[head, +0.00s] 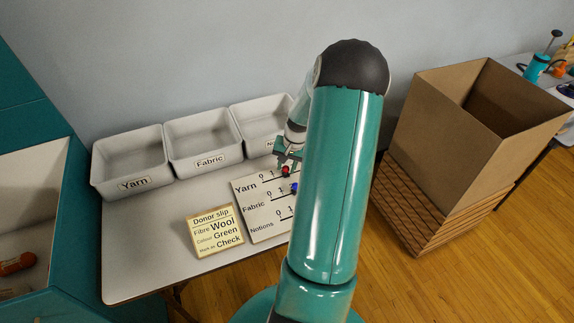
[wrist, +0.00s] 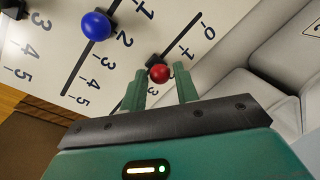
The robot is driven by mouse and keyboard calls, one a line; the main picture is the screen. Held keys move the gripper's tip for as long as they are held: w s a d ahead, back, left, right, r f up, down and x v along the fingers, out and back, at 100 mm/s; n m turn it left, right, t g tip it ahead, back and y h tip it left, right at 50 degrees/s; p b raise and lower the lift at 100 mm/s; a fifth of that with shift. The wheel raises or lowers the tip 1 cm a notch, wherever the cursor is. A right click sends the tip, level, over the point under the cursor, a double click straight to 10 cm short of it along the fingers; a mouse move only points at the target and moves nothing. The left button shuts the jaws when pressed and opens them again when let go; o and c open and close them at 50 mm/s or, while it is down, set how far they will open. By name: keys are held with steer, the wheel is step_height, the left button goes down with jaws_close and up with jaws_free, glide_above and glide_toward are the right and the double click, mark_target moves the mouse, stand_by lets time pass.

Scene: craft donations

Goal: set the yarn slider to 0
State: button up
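The sign board (head: 255,210) lies on the table with rows marked Yarn, Fabric and Notions. The yarn slider's red knob (head: 286,171) sits to the right of the 0 and 1 marks in the head view. In the wrist view the red knob (wrist: 159,73) is on its track, away from the 0 end; its exact number is hidden. My gripper (wrist: 160,75) is open, with a fingertip on either side of the red knob and small gaps showing; contact is unclear. In the head view my gripper (head: 288,158) is at the board's upper right. My arm hides the board's right part.
The fabric slider's blue knob (wrist: 96,25) is close by on the neighbouring track. White bins for yarn (head: 130,163), fabric (head: 203,140) and notions (head: 262,120) stand behind the board. A donor slip (head: 215,230) stands left of it. A cardboard box (head: 440,120) is at right.

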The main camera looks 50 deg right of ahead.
jaws_close()
steer(key=w+a, duration=0.1)
steer(key=a, duration=0.1)
steer(key=w+a, duration=0.3)
steer(key=a, duration=0.2)
steer(key=shift+w+a, duration=0.1)
steer(key=shift+w, duration=0.05)
steer(key=shift+a, duration=0.1)
steer(key=shift+o, duration=1.9)
jaws_free()
steer(key=shift+w, duration=0.1)
steer(key=shift+r, duration=0.1)
steer(key=shift+r, duration=0.2)
step_height(320, 180, up, 13)
steer(key=s+d, duration=0.1)
steer(key=s, duration=0.1)
steer(key=shift+s+d, duration=0.15)
steer(key=shift+s, duration=0.15)
